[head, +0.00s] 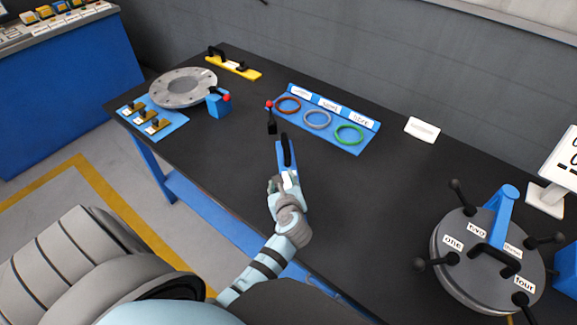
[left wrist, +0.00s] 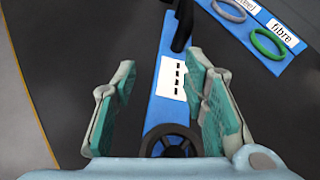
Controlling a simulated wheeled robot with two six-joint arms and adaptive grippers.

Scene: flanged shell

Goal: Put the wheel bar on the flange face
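The wheel bar, a blue bar (head: 281,152) with a black handle, lies on the dark table in front of my left gripper (head: 284,182). In the left wrist view the blue bar (left wrist: 152,112) carries a white label with black dashes and a black wheel (left wrist: 171,141) at its near end. My left gripper (left wrist: 160,80) is open, one finger on each side of the bar, with gaps visible. A round grey flange face (head: 466,263) with labels and several black knobbed clamps stands at the right; a blue piece and black handle are on it. My right gripper is out of view.
A blue tray (head: 343,141) with three coloured rings lies behind the bar. A grey drilled ring (head: 183,87), a blue plate with small clamps (head: 163,130), a blue block (head: 218,106) and a yellow bar (head: 237,68) are at the back left. The table between bar and flange is clear.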

